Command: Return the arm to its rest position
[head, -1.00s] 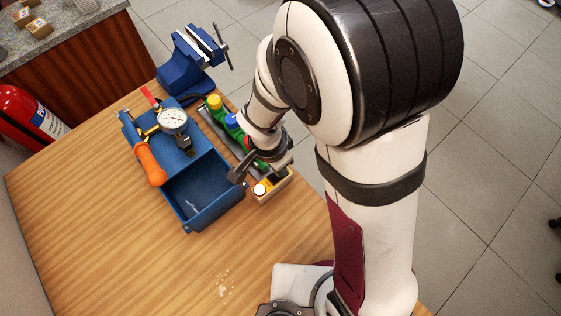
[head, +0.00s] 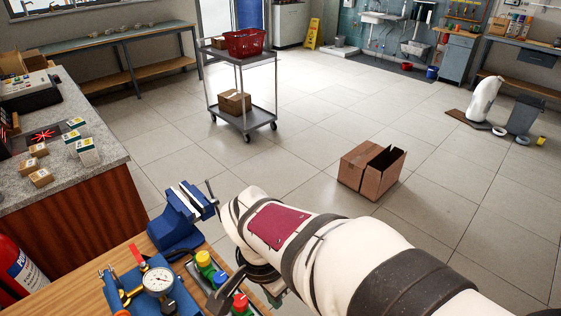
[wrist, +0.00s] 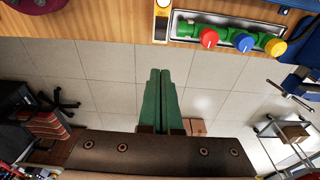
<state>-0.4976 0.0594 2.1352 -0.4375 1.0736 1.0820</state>
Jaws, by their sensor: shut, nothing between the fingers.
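My gripper (wrist: 160,74) shows in the wrist view with its two green fingers pressed together and nothing between them. The fingers appear over the floor, with their tips just short of the wooden bench edge in the picture. In the head view my arm reaches in from the lower right toward the bench (head: 118,260); its wrist end is partly hidden behind the arm, and the fingers cannot be made out clearly there.
A tray of red, blue and green-yellow valves (wrist: 228,38) lies at the bench edge. A blue vise (head: 178,228) and a pressure gauge (head: 158,281) are on the bench. A cardboard box (head: 370,170) and a trolley (head: 243,120) stand on open floor.

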